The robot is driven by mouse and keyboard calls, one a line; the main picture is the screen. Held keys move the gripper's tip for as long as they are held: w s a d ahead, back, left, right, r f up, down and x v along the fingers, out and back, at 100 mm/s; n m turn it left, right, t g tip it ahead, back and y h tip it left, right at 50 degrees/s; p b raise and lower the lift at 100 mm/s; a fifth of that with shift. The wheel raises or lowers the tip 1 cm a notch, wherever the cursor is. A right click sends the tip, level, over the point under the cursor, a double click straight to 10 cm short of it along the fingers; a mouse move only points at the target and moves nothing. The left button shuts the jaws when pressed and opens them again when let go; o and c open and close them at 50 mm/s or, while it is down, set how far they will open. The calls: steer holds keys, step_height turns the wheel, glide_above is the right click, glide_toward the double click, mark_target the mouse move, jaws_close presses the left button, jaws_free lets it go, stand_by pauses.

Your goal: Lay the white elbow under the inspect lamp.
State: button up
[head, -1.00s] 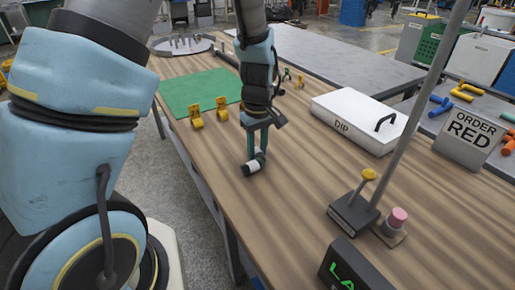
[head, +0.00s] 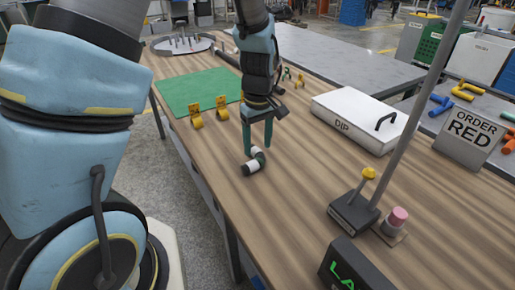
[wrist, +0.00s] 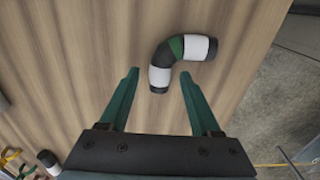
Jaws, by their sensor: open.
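The white elbow (head: 254,162) is a bent hose piece with white bands, black ends and a green band at the bend. It lies on the wooden bench and also shows in the wrist view (wrist: 197,48). My gripper (head: 257,151) is open and points down at it. A dark sign (head: 350,268) reads "LA", cut off.
A green mat (head: 185,92) and yellow clips (head: 222,108) are behind my gripper. A white DIP box (head: 350,115) is at the right. A dark base with a yellow-knobbed lever (head: 353,210) and a pink button (head: 398,217) stand in front. Bench between is clear.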

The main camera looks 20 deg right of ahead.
mark_target(258, 150)
step_height(258, 150, up, 10)
stand_by(0.3)
steer(key=a+f+m+t, duration=0.1)
steer(key=a+m, duration=0.2)
steer(key=a, duration=2.4)
steer(key=shift+s+a+f+m, duration=0.15)
steer(key=shift+s+a+m, duration=0.1)
steer(key=shift+m, duration=0.05)
